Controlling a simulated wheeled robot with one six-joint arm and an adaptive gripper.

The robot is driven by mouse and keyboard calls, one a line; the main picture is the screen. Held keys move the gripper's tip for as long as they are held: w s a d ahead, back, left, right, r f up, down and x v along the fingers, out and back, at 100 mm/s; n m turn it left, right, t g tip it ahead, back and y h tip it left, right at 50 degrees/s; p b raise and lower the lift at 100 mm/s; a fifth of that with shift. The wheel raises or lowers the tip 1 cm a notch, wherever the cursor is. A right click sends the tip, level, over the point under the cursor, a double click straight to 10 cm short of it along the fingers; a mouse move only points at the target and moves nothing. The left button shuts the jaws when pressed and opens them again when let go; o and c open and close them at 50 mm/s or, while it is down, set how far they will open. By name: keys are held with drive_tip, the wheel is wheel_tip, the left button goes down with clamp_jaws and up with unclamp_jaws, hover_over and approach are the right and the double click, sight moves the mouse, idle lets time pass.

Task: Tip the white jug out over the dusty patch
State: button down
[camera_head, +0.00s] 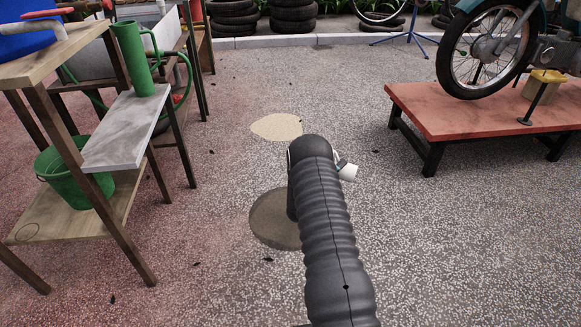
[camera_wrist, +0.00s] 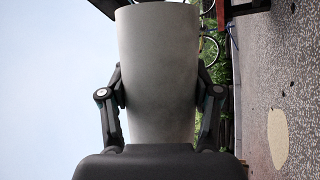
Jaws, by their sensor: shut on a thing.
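In the wrist view my gripper (camera_wrist: 161,100) is shut on a pale grey-white jug (camera_wrist: 157,48), one finger on each side. The ground is at the right of that view and sky at the left, so the jug appears tipped on its side. Its mouth and contents are hidden. In the head view my arm hides the gripper; a small white piece shows beside the arm, and I cannot tell if it is the jug. A pale sandy patch (camera_head: 276,127) lies on the ground beyond my arm and also shows in the wrist view (camera_wrist: 278,138). A darker brown patch (camera_head: 270,222) lies nearer, partly behind my arm.
A wooden shelf rack (camera_head: 95,190) stands at the left with a green jug (camera_head: 130,58) and a green bucket (camera_head: 78,182). A red-topped platform (camera_head: 440,112) bearing a motorcycle (camera_head: 500,45) is at the right. Tyres (camera_head: 292,15) stand at the back. The paving between is mostly clear.

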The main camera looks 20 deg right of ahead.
drive_tip(key=shift+w+a+r+n+t, duration=0.15)
drive_tip(key=shift+r+n+t, duration=0.15)
drive_tip(key=shift+r+n, duration=0.5)
idle(0.4)
drive_tip(key=shift+w+a+f+m+g+y+b, duration=0.65)
drive_tip(key=shift+f+m+y+b, duration=1.15)
drive_tip(key=shift+f+m, duration=2.7)
drive_tip(key=shift+w+a+f+m+g+y+b, duration=0.65)
drive_tip(key=shift+f+m+y+b, duration=1.85)
drive_tip(key=shift+f, duration=3.25)
drive_tip(key=shift+m+h, duration=0.5)
drive_tip(key=shift+m, duration=0.2)
drive_tip(key=shift+w+a+r+p, duration=0.1)
drive_tip(key=shift+r+p, duration=1)
drive_tip(key=shift+r, duration=0.05)
drive_tip(key=shift+w+a+r+p, duration=0.1)
drive_tip(key=shift+r+p, duration=0.95)
drive_tip(key=shift+r, duration=0.05)
